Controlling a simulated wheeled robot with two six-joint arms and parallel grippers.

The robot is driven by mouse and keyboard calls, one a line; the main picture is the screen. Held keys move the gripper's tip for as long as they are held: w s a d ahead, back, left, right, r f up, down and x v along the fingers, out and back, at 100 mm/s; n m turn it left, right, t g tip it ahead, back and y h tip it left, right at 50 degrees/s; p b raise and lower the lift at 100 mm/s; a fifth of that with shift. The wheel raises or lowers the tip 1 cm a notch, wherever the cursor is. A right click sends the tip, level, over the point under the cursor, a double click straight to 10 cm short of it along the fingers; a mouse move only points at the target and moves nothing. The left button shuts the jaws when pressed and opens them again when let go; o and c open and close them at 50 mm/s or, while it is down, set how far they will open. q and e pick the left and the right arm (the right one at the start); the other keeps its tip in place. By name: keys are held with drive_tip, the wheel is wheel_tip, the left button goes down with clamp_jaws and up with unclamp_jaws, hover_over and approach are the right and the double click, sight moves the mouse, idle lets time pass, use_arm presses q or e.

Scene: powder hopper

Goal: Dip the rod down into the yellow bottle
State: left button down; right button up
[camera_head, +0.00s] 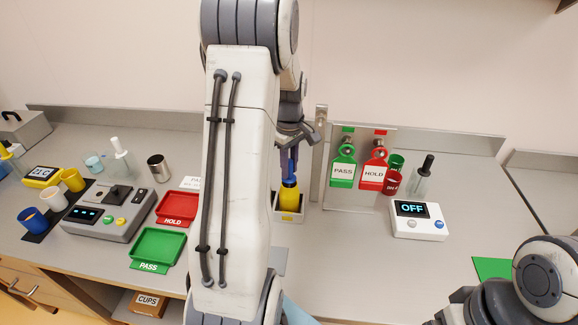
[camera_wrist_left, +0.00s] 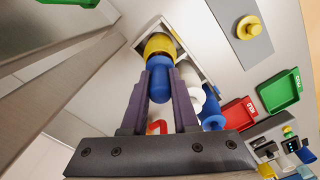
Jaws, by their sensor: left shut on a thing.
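The yellow bottle (camera_head: 289,199) has a dark neck and stands upright in a pale square holder (camera_head: 289,216) behind my left arm. In the left wrist view the yellow bottle (camera_wrist_left: 159,44) shows just beyond the fingertips. My left gripper (camera_head: 291,151) is above the bottle, shut on the blue handle of the rod (camera_head: 291,166). The blue handle (camera_wrist_left: 160,82) also shows between the two dark fingers of the left gripper (camera_wrist_left: 160,88). It lines up with the bottle's top; the rod's lower end is hidden, so I cannot tell how deep it is. My right gripper is out of view.
A red tray (camera_head: 172,220) and a green tray (camera_head: 158,262) lie left of my arm. A stand with a green tag (camera_head: 343,172) and a red tag (camera_head: 374,175) is right of the bottle. A white device reading OFF (camera_head: 418,225) is farther right.

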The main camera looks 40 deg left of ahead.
use_arm(q)
wheel_tip(320, 180, up, 11)
drive_tip(key=p, duration=0.9)
drive_tip(key=shift+r, duration=0.15)
